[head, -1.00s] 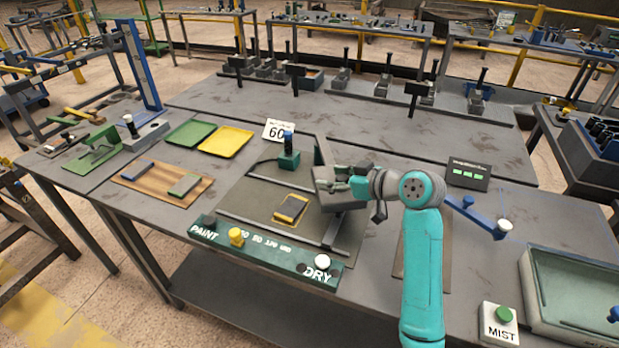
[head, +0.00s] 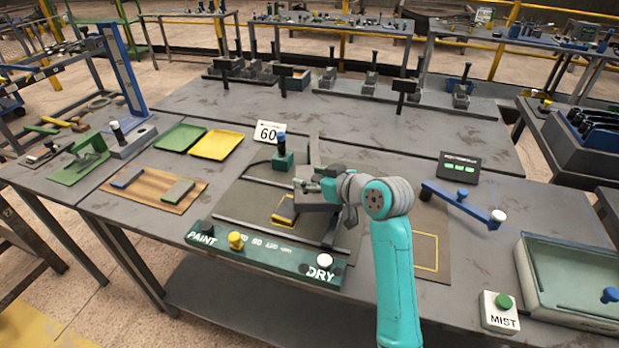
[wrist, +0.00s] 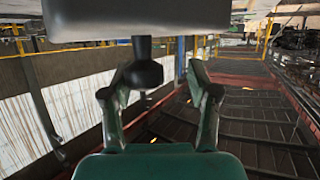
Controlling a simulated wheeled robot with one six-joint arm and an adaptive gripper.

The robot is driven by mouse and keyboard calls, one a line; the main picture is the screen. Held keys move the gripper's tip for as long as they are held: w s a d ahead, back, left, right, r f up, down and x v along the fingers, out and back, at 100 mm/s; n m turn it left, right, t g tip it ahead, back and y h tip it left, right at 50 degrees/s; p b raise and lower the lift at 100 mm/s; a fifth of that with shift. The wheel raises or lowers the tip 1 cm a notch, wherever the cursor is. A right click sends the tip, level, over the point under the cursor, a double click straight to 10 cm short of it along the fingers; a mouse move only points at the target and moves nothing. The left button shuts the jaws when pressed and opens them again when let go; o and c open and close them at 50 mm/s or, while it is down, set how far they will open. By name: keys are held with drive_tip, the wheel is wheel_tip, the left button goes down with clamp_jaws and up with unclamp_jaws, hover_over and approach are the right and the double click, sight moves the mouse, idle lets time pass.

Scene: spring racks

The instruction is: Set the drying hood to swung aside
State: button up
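The drying hood appears to be the grey box (head: 318,203) at the middle of the bench, over the right part of the dark mat. A yellow-edged plate (head: 284,213) lies partly under it. My gripper (head: 303,185) is at the hood, just above it in the head view. The wrist view shows a grey body (wrist: 140,18), likely the hood, and a dark knob (wrist: 143,75) on it.
A green control strip (head: 265,255) marked PAINT and DRY runs along the front. A teal block with a blue knob (head: 283,157) stands behind. A blue lever (head: 460,205) and a yellow-outlined mat (head: 427,250) lie right. Yellow (head: 216,145) and green trays lie left.

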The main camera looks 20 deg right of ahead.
drive_tip(key=v, duration=1.1)
drive_tip(key=shift+s+d, duration=0.25)
drive_tip(key=shift+d, duration=0.25)
idle(0.6)
drive_tip(key=shift+r, duration=0.1)
